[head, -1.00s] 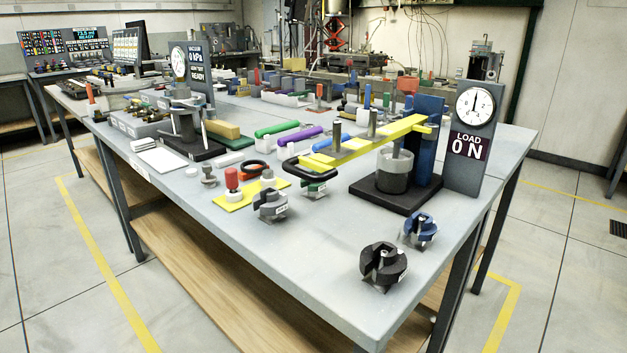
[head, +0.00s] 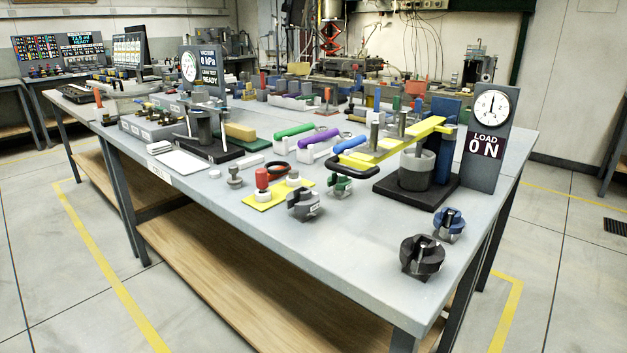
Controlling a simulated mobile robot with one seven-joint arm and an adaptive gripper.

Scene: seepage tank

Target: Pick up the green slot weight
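The green slot weight (head: 339,184) stands on the grey workbench (head: 330,245), in the head view right of centre. It is a small dark green slotted piece with a pale label on its front. The grey slot weight (head: 304,204) stands just to its front left. The black loop handle (head: 369,165) of the yellow lever reaches close behind its right side; I cannot tell the exact gap. My gripper is not in view.
A black slot weight (head: 422,257) and a blue one (head: 449,224) stand near the front right edge. The yellow lever (head: 395,142) extends over the bench beside the load gauge panel (head: 491,135). A yellow plate (head: 262,198) with red knob lies left.

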